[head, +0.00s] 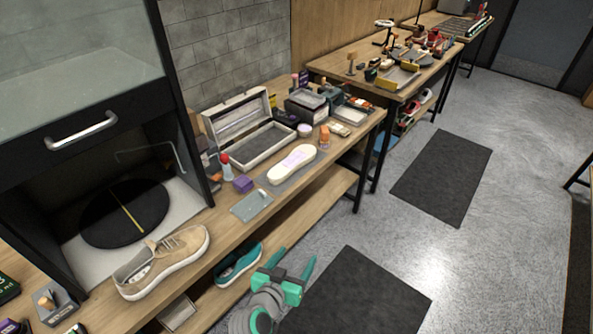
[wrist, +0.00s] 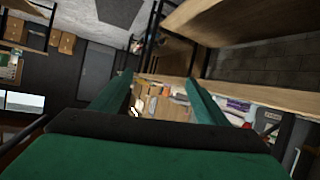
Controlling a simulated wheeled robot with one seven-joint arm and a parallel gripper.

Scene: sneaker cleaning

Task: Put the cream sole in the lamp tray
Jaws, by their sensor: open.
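The cream sole (head: 292,163) lies flat on a grey mat (head: 309,168) near the front edge of the wooden bench. It has a small pinkish mark on top. A pale open case (head: 249,158) with a raised lid stands just behind it to the left, with a shallow dark interior. I cannot tell for certain which thing is the lamp tray. My gripper (head: 295,259) is open and empty in front of the bench, below and apart from the sole. Its spread fingers also show in the wrist view (wrist: 157,92), where I cannot make out the sole.
A tan sneaker (head: 164,262) stands on the bench at the left, by a dark cabinet (head: 83,140). A red-capped bottle (head: 226,168), a purple block (head: 243,184) and an orange bottle (head: 324,136) surround the sole. A teal shoe (head: 238,264) sits on the lower shelf.

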